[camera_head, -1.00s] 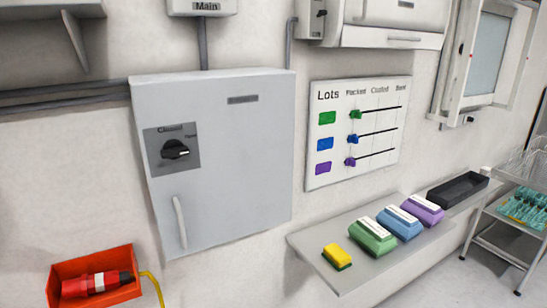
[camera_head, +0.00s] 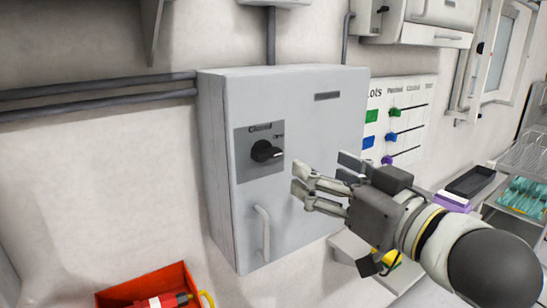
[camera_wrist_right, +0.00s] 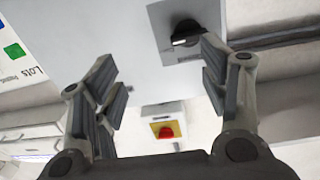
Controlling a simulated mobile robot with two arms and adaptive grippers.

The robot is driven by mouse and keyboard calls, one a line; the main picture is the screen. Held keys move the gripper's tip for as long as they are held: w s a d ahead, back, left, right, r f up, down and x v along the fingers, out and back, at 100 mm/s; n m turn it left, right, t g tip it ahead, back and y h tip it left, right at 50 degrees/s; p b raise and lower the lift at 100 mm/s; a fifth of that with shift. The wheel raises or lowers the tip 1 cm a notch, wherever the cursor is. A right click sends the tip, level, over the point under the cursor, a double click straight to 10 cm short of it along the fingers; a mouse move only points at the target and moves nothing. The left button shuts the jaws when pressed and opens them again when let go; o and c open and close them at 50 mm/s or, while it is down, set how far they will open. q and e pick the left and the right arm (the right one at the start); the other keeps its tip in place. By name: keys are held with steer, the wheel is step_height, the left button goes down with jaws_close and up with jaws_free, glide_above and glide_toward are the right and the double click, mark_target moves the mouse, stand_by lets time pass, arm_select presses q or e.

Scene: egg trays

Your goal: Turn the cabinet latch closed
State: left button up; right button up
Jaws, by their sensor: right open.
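The grey cabinet (camera_head: 310,130) hangs on the wall with its door shut and a pale vertical handle (camera_head: 263,233) low on the left. The black latch knob (camera_head: 265,151) sits on a dark grey plate (camera_head: 244,168), with "Closed" above and a second, smaller label at upper right. The knob's pointer is turned toward the right. The knob also shows in the right wrist view (camera_wrist_right: 186,33), partly behind a finger. My right gripper (camera_head: 325,178) is open and empty, in front of the cabinet, right of and below the knob, apart from it. My left gripper is out of view.
A red bin (camera_head: 140,288) with a red plug is at lower left. A lots board (camera_head: 412,110) hangs right of the cabinet. A black tray (camera_head: 470,182) lies beyond.

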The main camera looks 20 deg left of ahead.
mark_target(271, 154)
steer(key=shift+n+g+y, duration=0.3)
steer(key=shift+n+g, duration=0.1)
steer(key=shift+n, duration=0.2)
steer(key=a+p, duration=0.1)
steer(key=a, duration=0.1)
steer(key=w+a+p, duration=0.1)
steer(key=a, duration=0.2)
steer(key=w+a+r+p, duration=0.1)
steer(key=a, duration=0.2)
steer(key=shift+a+r, duration=0.1)
steer(key=shift+a, duration=0.1)
steer(key=shift+w+a, duration=0.5)
steer(key=shift+a, duration=0.05)
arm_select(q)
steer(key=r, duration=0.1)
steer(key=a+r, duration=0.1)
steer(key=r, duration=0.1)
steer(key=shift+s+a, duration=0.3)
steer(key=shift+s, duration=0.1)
arm_select(e)
steer(key=shift+c, duration=1.1)
steer(key=c, duration=0.8)
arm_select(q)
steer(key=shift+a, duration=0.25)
